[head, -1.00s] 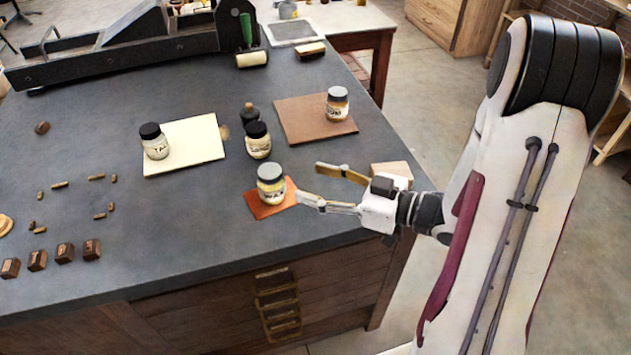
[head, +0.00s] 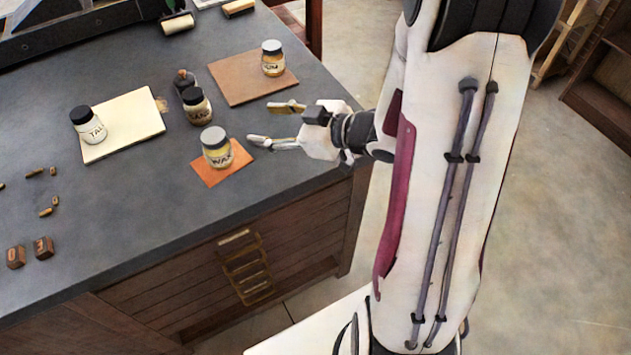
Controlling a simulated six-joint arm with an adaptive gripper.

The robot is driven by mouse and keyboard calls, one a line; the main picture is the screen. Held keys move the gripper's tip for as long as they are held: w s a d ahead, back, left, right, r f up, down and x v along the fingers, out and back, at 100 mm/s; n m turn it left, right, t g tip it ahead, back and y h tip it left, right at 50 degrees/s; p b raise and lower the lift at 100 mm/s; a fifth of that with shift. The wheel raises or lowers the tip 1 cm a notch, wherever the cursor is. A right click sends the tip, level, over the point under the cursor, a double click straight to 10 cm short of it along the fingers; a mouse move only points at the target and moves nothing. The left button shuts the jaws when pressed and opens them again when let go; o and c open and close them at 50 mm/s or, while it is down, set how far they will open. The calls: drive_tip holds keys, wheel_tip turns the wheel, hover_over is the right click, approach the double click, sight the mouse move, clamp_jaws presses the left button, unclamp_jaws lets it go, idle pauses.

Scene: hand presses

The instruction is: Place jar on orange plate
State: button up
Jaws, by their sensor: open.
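A glass jar with a grey lid and a label that seems to read WAX (head: 217,152) stands upright on the small orange plate (head: 208,178). The plate lies flat near the front right edge of the dark worktop. My gripper (head: 259,123) is open and empty, to the right of this jar, its fingers pointing left toward it. A small gap shows between the fingertips and the jar.
A small dark bottle (head: 184,82) stands close behind the middle jar. A roller (head: 177,22) and part of a press are at the back left. Small type blocks (head: 43,248) lie at the left. The worktop (head: 130,215) in front of the cream board is clear.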

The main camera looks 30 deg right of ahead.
drive_tip(key=s+d+r+m+g+h, duration=0.1)
drive_tip(key=s+d+r+m+h, duration=0.35)
drive_tip(key=d+r+h, duration=0.45)
drive_tip(key=s+a+m+g, duration=0.2)
drive_tip(key=s+a, duration=0.4)
drive_tip(key=s, duration=0.4)
drive_tip(key=s+a+r+m+g+y, duration=0.1)
drive_tip(key=s+a, duration=0.4)
drive_tip(key=s, duration=0.5)
drive_tip(key=shift+s+a+r+m+g+y, duration=0.2)
drive_tip(key=shift+a+r+m+g+y, duration=0.15)
drive_tip(key=shift+m+g, duration=0.55)
